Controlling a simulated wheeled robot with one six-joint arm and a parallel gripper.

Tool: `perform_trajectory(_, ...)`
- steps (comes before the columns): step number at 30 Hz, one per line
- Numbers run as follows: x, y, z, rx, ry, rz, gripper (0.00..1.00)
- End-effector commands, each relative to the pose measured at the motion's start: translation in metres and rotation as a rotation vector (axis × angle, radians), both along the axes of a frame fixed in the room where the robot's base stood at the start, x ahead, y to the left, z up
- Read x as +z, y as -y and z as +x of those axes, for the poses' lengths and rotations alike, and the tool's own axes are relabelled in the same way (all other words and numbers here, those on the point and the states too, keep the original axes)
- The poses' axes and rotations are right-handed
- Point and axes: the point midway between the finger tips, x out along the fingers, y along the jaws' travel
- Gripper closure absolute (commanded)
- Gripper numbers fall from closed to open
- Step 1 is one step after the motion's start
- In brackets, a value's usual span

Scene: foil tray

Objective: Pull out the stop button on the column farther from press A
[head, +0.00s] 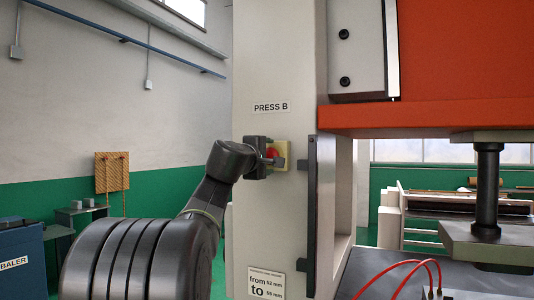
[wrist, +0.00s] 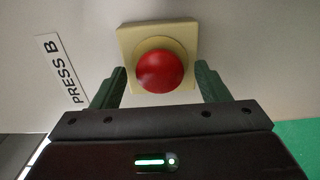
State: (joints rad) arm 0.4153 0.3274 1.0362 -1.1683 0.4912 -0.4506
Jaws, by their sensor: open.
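The red stop button (wrist: 160,71) sits on a yellow square housing (wrist: 129,37) in the wrist view. The housing is fixed to the pale column (head: 270,60) labelled PRESS B (head: 271,107). In the head view the red button (head: 272,153) is partly hidden by my gripper (head: 281,152). My gripper is open, and its two fingers (wrist: 161,88) stand on either side of the button in the wrist view. I cannot tell whether either finger touches the button. No column marked press A is in view.
The orange press head (head: 450,65) and a dark hinged edge (head: 321,215) are to the right of the column. A red hose (head: 405,270) and press table lie lower right. A blue baler (head: 20,262) stands at far left.

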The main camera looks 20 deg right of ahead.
Motion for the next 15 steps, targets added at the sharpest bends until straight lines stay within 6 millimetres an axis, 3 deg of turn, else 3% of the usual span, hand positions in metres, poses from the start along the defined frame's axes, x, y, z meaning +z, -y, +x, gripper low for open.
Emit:
perform_trajectory(11,-0.0007,0.0047,0.0042,0.000,0.000,0.001,0.31)
perform_trajectory(15,-0.0006,0.0047,0.0040,0.000,0.001,0.001,0.55)
